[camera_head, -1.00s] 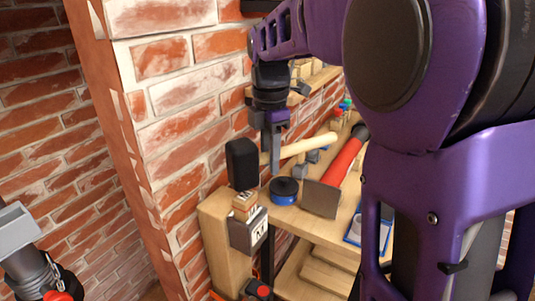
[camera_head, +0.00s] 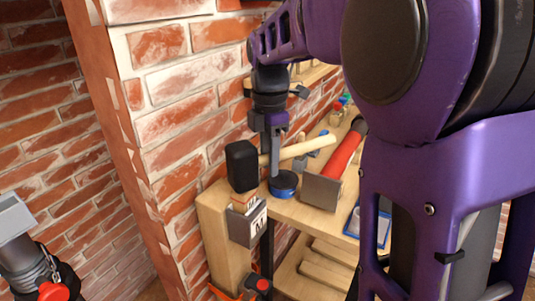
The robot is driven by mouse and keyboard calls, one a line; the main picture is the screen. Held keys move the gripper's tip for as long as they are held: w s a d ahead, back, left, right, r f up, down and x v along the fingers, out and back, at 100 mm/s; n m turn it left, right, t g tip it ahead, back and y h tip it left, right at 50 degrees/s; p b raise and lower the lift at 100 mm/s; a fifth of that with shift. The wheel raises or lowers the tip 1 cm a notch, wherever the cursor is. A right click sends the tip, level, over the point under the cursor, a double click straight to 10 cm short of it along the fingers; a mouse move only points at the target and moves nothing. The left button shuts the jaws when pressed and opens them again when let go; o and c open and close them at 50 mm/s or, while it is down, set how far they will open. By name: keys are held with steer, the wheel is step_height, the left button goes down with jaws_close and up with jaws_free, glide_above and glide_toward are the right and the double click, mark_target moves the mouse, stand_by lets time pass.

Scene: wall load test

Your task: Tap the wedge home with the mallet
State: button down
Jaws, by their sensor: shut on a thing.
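My gripper (camera_head: 272,158) is shut on the pale wooden handle of the mallet (camera_head: 241,166), close behind its black head. The handle points right, over the bench. The head is upright at the bench's left end, just above a small pale wooden piece that looks like the wedge (camera_head: 238,202). The mallet's underside meets or nearly meets the wedge; I cannot tell whether they touch. The wedge stands in the top of a grey block (camera_head: 241,231) with a white label marked M. The head hides part of the wedge's top.
A blue and black round roll (camera_head: 283,184) sits right beside my gripper. A long red cylinder (camera_head: 343,156), a grey-brown square plate (camera_head: 321,190) and a blue-framed tray (camera_head: 375,225) occupy the wooden bench (camera_head: 292,210). The brick wall (camera_head: 180,150) rises close behind on the left.

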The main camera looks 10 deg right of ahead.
steer(key=shift+r+p, duration=0.6)
steer(key=shift+p, duration=0.3)
steer(key=shift+r+p, duration=0.25)
steer(key=shift+p, duration=0.15)
steer(key=shift+f, duration=0.1)
